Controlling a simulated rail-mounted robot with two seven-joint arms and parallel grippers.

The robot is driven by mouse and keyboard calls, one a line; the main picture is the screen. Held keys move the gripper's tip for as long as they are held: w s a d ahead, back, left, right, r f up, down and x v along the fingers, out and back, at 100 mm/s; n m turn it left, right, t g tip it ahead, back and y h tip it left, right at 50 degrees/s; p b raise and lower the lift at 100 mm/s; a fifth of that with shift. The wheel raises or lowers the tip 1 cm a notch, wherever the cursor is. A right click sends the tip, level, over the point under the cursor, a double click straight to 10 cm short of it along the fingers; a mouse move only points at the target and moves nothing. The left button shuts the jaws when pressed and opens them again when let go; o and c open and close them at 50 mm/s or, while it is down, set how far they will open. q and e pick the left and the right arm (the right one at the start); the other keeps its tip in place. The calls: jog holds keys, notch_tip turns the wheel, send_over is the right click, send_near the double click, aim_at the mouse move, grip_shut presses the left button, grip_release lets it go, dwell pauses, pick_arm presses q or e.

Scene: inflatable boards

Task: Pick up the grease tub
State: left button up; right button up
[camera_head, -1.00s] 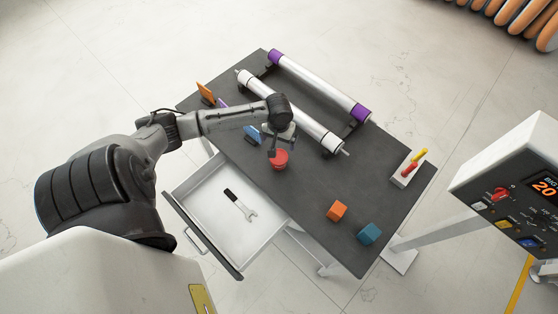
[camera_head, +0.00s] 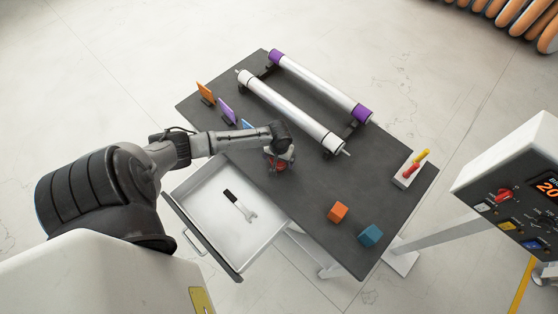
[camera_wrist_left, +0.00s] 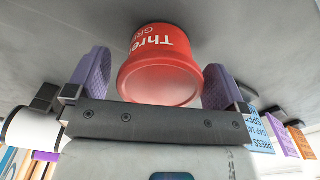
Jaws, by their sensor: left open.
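The grease tub is a red round tub with white lettering; in the left wrist view the tub (camera_wrist_left: 160,65) stands between the two purple finger pads, with a gap visible at the pads. In the head view the tub (camera_head: 270,164) is mostly hidden under my left gripper (camera_head: 278,165). My left gripper is open around the tub, near the front edge of the dark table (camera_head: 310,180). In the left wrist view the gripper (camera_wrist_left: 158,95) has its fingers on either side of the tub. My right gripper is not in view.
An open drawer (camera_head: 205,210) holding a wrench (camera_head: 240,206) lies below the table front. An orange cube (camera_head: 337,212) and a blue cube (camera_head: 370,235) sit to the right. Two long rollers (camera_head: 290,110) lie behind. Small coloured cards (camera_head: 227,109) stand at the left.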

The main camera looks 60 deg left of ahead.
pick_arm(q)
jog(key=shift+f, duration=0.55)
jog(key=shift+c, duration=0.2)
jog(key=c, duration=0.9)
